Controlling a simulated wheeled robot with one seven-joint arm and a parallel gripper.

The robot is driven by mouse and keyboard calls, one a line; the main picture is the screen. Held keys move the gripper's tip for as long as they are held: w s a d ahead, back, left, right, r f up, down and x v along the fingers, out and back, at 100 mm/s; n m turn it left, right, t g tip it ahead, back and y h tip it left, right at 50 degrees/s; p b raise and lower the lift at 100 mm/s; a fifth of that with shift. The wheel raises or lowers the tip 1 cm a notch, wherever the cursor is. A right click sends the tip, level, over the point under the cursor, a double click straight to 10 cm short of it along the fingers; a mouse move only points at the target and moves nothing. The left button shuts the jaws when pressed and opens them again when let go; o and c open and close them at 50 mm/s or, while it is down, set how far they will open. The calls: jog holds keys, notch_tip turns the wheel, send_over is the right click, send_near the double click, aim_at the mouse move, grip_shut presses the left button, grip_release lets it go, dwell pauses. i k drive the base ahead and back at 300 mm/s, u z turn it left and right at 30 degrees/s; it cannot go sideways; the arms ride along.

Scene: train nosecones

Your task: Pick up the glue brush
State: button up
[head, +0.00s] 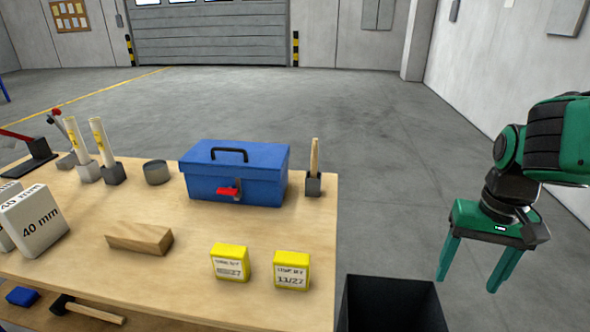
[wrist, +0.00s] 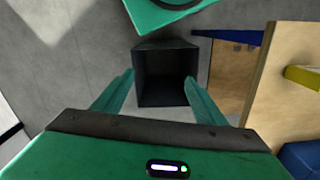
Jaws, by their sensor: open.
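A thin wooden handle (head: 315,156), which looks like the glue brush, stands upright in a small dark grey block (head: 313,185) near the table's right edge, just right of the blue toolbox. Its bristle end is not visible. My gripper (head: 466,284) is open and empty, pointing down beyond the table's right edge, well apart from the brush. In the wrist view its fingers (wrist: 159,76) are spread, with a dark bin seen between them. The brush cannot be made out in the wrist view.
The blue toolbox (head: 236,180) stands beside the brush. Two yellow labelled blocks (head: 291,271) sit near the table's front right. A black open bin (head: 393,305) stands right of the table (head: 190,290).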

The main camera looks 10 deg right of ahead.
aim_at(315, 159)
jog(key=z, duration=1.4)
jog(key=k, duration=0.9)
jog(key=u, duration=1.1)
jog(key=i, duration=1)
jog(key=z, duration=0.05)
